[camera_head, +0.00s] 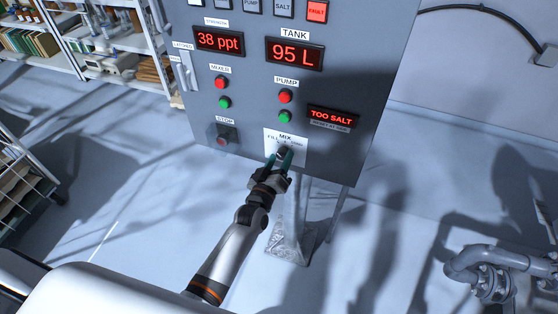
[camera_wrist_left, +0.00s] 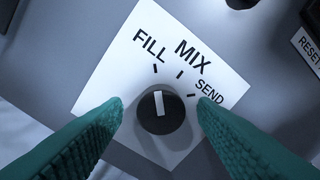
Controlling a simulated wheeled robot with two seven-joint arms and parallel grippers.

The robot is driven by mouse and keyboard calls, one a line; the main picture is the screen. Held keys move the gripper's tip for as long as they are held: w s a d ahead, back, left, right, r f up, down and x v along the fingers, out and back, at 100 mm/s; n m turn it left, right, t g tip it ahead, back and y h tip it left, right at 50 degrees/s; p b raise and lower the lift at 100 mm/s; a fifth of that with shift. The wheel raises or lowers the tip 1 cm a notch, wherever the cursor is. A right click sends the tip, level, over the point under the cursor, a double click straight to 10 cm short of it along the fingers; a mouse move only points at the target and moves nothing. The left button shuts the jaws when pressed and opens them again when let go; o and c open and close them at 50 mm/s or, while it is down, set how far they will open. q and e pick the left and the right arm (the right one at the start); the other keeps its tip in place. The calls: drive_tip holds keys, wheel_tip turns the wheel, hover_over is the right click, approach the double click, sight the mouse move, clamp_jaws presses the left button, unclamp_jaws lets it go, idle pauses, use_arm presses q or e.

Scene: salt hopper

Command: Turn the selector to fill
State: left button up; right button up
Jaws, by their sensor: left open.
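The selector is a round black knob (camera_wrist_left: 161,112) with a white pointer line, on a white plate (camera_wrist_left: 105,88) marked FILL, MIX and SEND. In the left wrist view the pointer lines up with the tick by FILL. In the head view the plate (camera_head: 300,157) sits low on the grey panel, and the fingers partly cover the knob. My left gripper (camera_head: 279,158) is open in front of the plate. In the left wrist view its green fingers (camera_wrist_left: 160,117) stand on either side of the knob, with gaps visible. My right gripper is out of view.
The grey panel (camera_head: 245,100) carries displays reading 38 ppt (camera_head: 219,41), 95 L (camera_head: 294,54) and TOO SALT (camera_head: 332,117). Red and green pump buttons (camera_head: 285,107) sit above the plate. A stop button (camera_head: 222,139) is to its left. Pipes (camera_head: 480,264) stand at lower right.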

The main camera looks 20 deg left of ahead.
use_arm(q)
drive_tip(key=shift+s+f, duration=0.1)
drive_tip(key=shift+s, duration=0.25)
drive_tip(key=s+b, duration=0.3)
drive_tip(key=s, duration=0.8)
drive_tip(key=shift+s+a, duration=0.15)
drive_tip(key=shift+a, duration=0.15)
